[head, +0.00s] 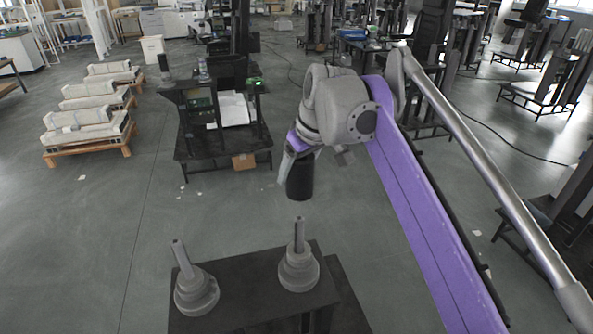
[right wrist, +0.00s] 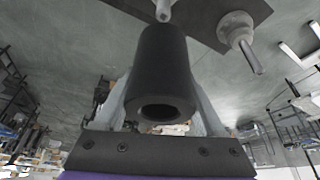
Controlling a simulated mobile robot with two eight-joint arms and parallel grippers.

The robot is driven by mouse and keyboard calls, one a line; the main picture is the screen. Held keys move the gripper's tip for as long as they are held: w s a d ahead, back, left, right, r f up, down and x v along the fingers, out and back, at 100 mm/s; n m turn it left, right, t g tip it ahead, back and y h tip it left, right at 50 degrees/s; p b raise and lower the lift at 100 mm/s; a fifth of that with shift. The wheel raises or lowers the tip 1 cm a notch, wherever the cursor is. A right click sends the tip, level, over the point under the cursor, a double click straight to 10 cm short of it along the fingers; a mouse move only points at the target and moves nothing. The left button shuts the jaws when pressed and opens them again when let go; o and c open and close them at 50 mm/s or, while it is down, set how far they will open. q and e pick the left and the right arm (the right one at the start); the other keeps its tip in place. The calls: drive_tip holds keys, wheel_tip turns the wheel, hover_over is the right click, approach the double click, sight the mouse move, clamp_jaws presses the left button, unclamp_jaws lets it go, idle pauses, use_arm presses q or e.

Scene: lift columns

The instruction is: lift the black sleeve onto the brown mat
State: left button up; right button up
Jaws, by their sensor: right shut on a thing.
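The black sleeve (head: 300,184) is a dark, hollow cylinder, roughly upright in the head view. My right gripper (head: 296,158) is shut on it and holds it in the air. In the right wrist view the sleeve (right wrist: 163,65) lies between the two fingers, its open end facing the camera. In the head view its lower end is just above the tip of the right grey stepped post (head: 298,268), with a small gap in the picture. I cannot make out a brown mat. My left gripper is not in view.
A dark table (head: 245,294) stands low in front and carries the right post and a second grey stepped post (head: 196,290). Behind is a black shelf stand (head: 215,155) with a cardboard box (head: 243,161). Grey blocks on wooden pallets (head: 88,145) stand left.

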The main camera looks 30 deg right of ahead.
wheel_tip(320, 180, up, 14)
drive_tip(key=shift+f+p, duration=0.2)
drive_tip(key=shift+p, duration=0.2)
idle(2.0)
drive_tip(key=shift+w, duration=0.1)
